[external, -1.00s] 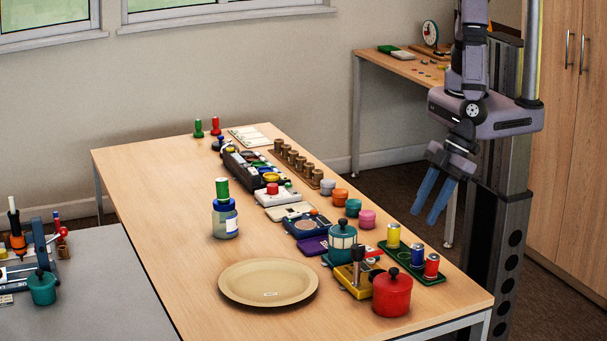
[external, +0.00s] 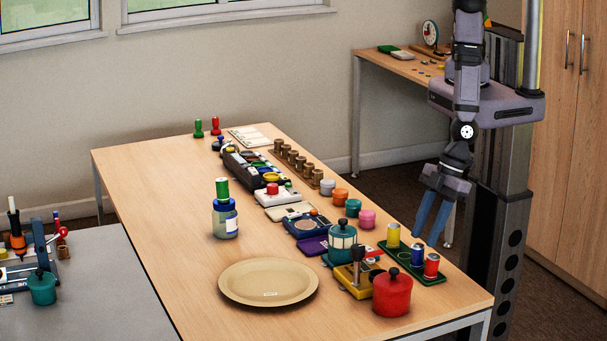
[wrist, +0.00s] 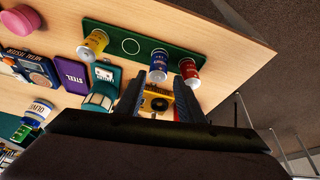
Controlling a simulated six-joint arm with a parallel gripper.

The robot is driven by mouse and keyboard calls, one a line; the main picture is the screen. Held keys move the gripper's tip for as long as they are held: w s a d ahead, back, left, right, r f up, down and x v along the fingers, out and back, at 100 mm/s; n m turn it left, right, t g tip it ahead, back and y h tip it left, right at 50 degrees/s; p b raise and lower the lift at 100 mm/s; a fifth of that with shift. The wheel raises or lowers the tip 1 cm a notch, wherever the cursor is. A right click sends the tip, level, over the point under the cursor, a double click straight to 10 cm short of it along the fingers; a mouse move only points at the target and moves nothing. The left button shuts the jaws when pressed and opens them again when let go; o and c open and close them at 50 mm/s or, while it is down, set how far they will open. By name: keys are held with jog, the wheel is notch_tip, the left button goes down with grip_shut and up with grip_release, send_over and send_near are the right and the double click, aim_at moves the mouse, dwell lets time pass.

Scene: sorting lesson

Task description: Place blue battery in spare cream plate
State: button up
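The blue battery (external: 417,255) stands upright in the green tray (external: 436,279), between a yellow battery (external: 393,236) and a red one (external: 431,266). The cream plate (external: 268,270) lies at the table's front left, with only a small pale label showing on it. My gripper (external: 425,239) is open and empty, pointing down, above and near the tray. In the wrist view, the blue battery (wrist: 158,68) shows beyond and between my open fingertips (wrist: 162,84). The red battery (wrist: 189,74) is by the right fingertip. The plate is out of the wrist view.
A red pot (external: 391,295), a yellow device with a dark lever (external: 357,279) and a teal-lidded jar (external: 342,244) stand between tray and plate. A glue-like bottle (external: 225,219) with a green item on top stands behind the plate. The table's left side is clear.

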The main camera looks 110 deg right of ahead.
aim_at(420, 245)
jog(key=shift+x, duration=2.9)
jog(key=shift+d, duration=0.2)
grip_shut()
